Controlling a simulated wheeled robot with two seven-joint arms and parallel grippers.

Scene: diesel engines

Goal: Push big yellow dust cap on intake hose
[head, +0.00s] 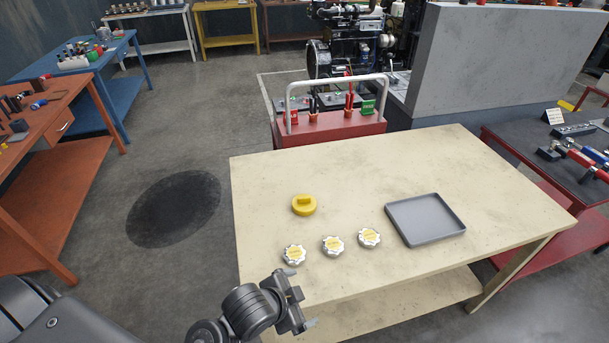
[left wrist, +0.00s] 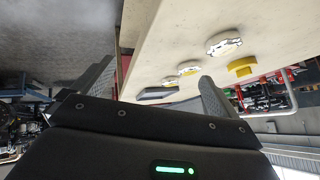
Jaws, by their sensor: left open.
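The big yellow dust cap (head: 304,205) lies on the cream table with its raised grip bar upward. It also shows in the left wrist view (left wrist: 241,67), which looks upside down. My left gripper (head: 301,298) is at the table's near left edge, in front of the cap and apart from it. Its two fingers (left wrist: 158,90) are spread and nothing is between them. The intake hose cannot be made out in either view. My right gripper is not in view.
A red cart (head: 330,133) and an engine (head: 345,50) stand behind the table (head: 500,190). The table's far half is clear.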

